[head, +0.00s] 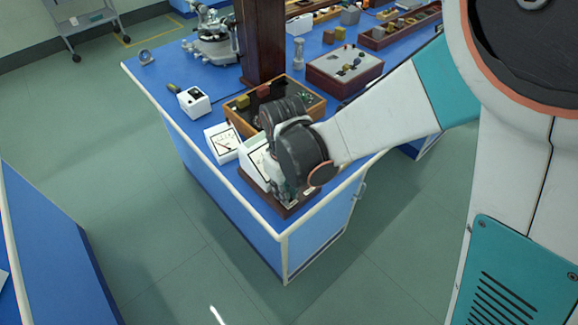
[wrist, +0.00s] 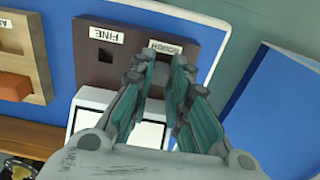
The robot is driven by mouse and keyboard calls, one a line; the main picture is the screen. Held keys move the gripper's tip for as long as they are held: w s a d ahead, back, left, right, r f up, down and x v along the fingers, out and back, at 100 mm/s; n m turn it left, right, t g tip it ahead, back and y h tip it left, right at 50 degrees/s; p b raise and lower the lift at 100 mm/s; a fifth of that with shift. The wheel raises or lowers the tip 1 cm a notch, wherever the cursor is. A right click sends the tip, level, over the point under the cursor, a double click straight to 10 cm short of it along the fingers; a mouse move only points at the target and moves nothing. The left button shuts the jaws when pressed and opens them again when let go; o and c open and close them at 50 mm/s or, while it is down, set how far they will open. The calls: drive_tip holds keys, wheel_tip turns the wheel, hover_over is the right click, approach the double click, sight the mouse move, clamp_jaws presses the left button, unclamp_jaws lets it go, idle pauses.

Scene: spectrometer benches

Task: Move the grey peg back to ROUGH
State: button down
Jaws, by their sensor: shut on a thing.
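A dark brown board (wrist: 125,75) lies near the bench corner, and its edge shows in the head view (head: 290,208). A FINE label (wrist: 106,35) stands by an empty square hole (wrist: 105,54). A ROUGH label (wrist: 172,47) shows upside down beside my fingertips. My gripper (wrist: 160,76) is over the ROUGH side of the board, its fingers closed in on a thing, taken as the grey peg. The peg is hidden between the fingers, and so is any hole at ROUGH. In the head view my gripper (head: 290,192) is low over the board.
A white meter box (head: 252,166) stands right beside the board, with another white meter (head: 222,142) to its left. A wooden tray (head: 232,105) is behind. A dark red post (head: 262,45) rises from the blue bench. The bench edge is close by.

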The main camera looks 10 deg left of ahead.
drive_tip(key=c, duration=1.5)
unclamp_jaws()
drive_tip(key=shift+o, duration=0.2)
